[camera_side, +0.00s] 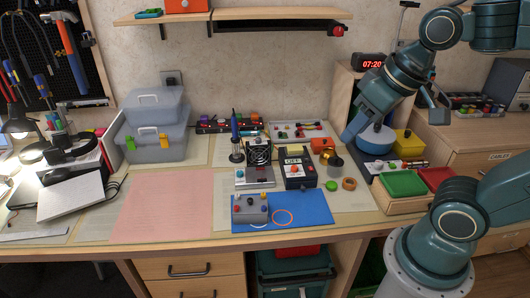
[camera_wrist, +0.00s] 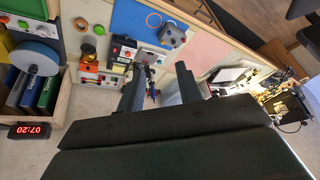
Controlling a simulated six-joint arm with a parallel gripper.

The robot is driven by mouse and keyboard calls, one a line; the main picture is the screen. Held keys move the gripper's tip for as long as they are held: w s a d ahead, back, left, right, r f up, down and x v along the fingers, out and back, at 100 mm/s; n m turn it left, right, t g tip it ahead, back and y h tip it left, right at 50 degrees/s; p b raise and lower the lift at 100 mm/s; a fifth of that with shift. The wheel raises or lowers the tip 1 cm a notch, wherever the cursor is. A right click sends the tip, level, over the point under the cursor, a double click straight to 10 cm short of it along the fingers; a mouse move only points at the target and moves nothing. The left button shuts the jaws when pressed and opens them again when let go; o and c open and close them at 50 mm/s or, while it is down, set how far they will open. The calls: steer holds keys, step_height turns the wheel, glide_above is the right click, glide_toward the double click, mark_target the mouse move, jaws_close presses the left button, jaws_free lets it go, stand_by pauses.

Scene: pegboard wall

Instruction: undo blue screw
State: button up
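A small grey box (camera_side: 250,210) with coloured screw-like knobs on top sits on the blue mat (camera_side: 313,207). One knob looks blue, but they are too small to tell apart well. The grey box also shows at the top of the wrist view (camera_wrist: 172,36). My gripper (camera_side: 393,127) is raised at the right, over the back right part of the bench, far from the grey box. In the wrist view my gripper (camera_wrist: 158,72) has its two fingers apart with nothing between them.
A box with a display panel (camera_side: 296,168) and a fan unit (camera_side: 258,155) stand behind the mat. A green bin (camera_side: 403,184) and a red bin (camera_side: 437,177) are at the right. A digital clock (camera_side: 369,62) stands on a shelf. The pink mat (camera_side: 162,206) is clear.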

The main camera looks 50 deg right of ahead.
steer(key=w+a+f+m+g, duration=0.1)
steer(key=w+f+m+g, duration=0.3)
steer(key=w, duration=0.7)
steer(key=m+g, duration=0.1)
steer(key=m, duration=0.4)
glide_above(264, 206)
step_height(264, 206, down, 12)
steer(key=shift+f, duration=0.1)
steer(key=shift+f, duration=0.15)
steer(key=shift+f, duration=6.75)
steer(key=shift+c, duration=0.2)
jaws_close()
